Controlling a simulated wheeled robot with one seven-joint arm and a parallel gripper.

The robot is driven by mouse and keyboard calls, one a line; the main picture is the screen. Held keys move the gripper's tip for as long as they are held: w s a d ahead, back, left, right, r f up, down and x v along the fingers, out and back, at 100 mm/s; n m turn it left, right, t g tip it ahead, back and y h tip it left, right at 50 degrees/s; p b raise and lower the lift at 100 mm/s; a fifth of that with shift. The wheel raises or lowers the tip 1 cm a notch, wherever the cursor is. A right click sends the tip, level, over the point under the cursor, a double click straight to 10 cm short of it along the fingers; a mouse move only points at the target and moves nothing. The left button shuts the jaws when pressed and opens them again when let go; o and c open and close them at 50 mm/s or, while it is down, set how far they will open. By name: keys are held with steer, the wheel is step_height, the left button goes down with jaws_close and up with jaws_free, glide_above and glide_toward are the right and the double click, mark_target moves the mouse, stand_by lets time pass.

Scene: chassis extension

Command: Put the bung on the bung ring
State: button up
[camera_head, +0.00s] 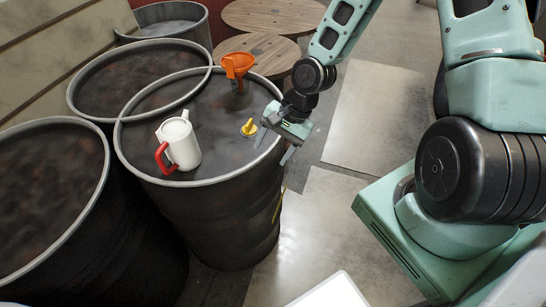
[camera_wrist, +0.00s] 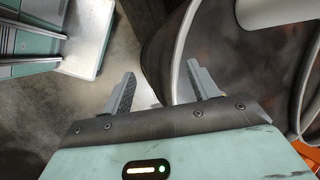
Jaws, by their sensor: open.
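A small yellow piece (camera_head: 249,128), which looks like the bung, is on the lid of the front drum (camera_head: 215,165), near its right rim. I cannot make out a separate bung ring; whether one lies under the yellow piece is too small to tell. My gripper (camera_head: 272,148) is open at the drum's right rim, just right of the yellow piece. In the wrist view my gripper (camera_wrist: 160,70) shows two spread fingers with nothing between them but the drum rim and floor. The yellow piece does not show in the wrist view.
A white jug with a red handle (camera_head: 180,144) and an orange funnel (camera_head: 238,67) stand on the same drum. Other dark drums (camera_head: 45,195) crowd the left and back. Round wooden tops (camera_head: 262,50) are behind.

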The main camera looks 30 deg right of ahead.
steer(key=s+a+r+n+h, duration=0.2)
steer(key=s+a+r+n, duration=0.3)
steer(key=s+r+n, duration=0.3)
steer(key=s+a+r+n+h, duration=0.2)
steer(key=s+a+r+n, duration=0.3)
steer(key=s+r+n, duration=0.4)
step_height(320, 180, up, 2)
steer(key=shift+r+n+g+h, duration=0.1)
steer(key=shift+n+g+h, duration=0.25)
steer(key=shift+n, duration=0.45)
